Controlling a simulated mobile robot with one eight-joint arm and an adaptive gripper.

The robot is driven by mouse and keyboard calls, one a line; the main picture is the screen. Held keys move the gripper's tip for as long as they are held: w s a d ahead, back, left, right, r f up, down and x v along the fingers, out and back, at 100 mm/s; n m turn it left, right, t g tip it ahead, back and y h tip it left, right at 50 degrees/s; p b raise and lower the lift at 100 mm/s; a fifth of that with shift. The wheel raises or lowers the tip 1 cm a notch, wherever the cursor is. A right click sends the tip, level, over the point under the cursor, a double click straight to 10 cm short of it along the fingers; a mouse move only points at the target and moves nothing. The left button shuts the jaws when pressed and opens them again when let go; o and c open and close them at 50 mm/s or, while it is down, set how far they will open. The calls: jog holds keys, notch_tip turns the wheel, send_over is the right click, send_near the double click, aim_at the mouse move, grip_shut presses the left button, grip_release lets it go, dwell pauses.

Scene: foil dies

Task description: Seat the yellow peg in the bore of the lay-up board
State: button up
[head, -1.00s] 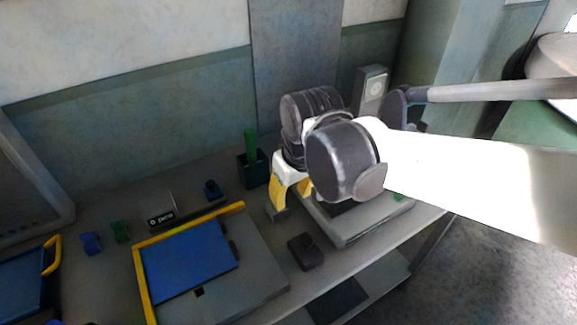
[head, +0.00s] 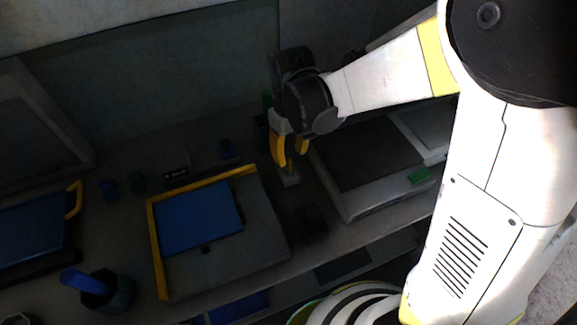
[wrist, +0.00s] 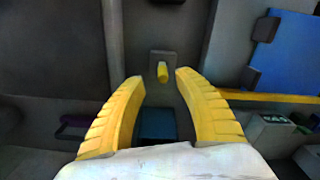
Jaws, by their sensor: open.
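The yellow peg (wrist: 162,72) stands in a small grey block, seen almost end-on in the wrist view. My gripper (wrist: 160,79) is open, with its yellow fingers apart to either side of the peg's line, not closed on it. In the head view my gripper (head: 289,162) points down over the grey block (head: 289,181); the peg cannot be made out there. The lay-up board (head: 258,235) lies to the left, grey with a blue sheet and yellow rails on two sides. A small dark opening, apparently the bore (head: 206,250), shows below the sheet.
A grey unit with a dark top (head: 365,155) stands close to the right of my gripper. A dark block (head: 311,218) lies between it and the board. A dark cup with a blue item (head: 107,290) stands front left. Small blue and green blocks sit behind the board.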

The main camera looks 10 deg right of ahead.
aim_at(289, 159)
jog(key=f, duration=0.1)
jog(key=f+b, duration=0.1)
jog(key=f, duration=0.1)
jog(key=f+b, duration=0.1)
jog(key=shift+a+f, duration=0.25)
jog(key=shift+f, duration=0.05)
jog(key=shift+r, duration=0.1)
jog(key=shift+s, duration=0.1)
grip_shut()
jog(key=shift+r, duration=0.1)
